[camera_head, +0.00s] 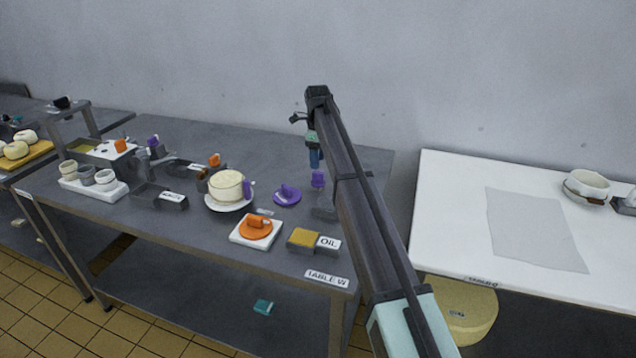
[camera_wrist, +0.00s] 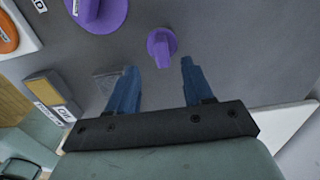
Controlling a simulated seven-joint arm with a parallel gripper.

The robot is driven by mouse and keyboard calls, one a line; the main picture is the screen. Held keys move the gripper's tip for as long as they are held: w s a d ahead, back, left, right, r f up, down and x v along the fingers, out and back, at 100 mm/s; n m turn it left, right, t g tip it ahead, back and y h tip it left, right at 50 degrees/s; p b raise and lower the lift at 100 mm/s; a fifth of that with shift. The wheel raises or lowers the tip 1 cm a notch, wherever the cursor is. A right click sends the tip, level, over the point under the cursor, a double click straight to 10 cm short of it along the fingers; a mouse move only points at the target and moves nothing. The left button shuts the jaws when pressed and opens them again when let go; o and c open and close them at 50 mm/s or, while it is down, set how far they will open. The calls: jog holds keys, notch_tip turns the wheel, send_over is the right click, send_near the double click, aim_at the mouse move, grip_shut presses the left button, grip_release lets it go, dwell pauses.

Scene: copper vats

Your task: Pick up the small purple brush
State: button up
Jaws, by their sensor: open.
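The small purple brush (camera_head: 318,179) stands on the dark grey table, close to its right side. In the wrist view the small purple brush (camera_wrist: 161,46) shows as a small round piece with a raised grip, just beyond the gap between my fingertips. My gripper (camera_head: 315,160) points down over the table near the brush, partly hidden by my arm. In the wrist view my gripper (camera_wrist: 159,68) has its two blue fingers apart, with nothing between them. I cannot tell the exact height of the fingertips above the brush.
A larger purple piece (camera_head: 287,195) lies left of the brush. An orange piece (camera_head: 257,228) sits on a white board (camera_head: 240,238). The OIL block (camera_head: 304,240) is near the front edge. A cream round (camera_head: 226,187) is farther left. A white table (camera_head: 455,200) stands right.

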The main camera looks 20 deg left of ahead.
aim_at(318, 172)
jog(key=shift+w+f, duration=0.1)
jog(key=shift+f, duration=3.15)
grip_shut()
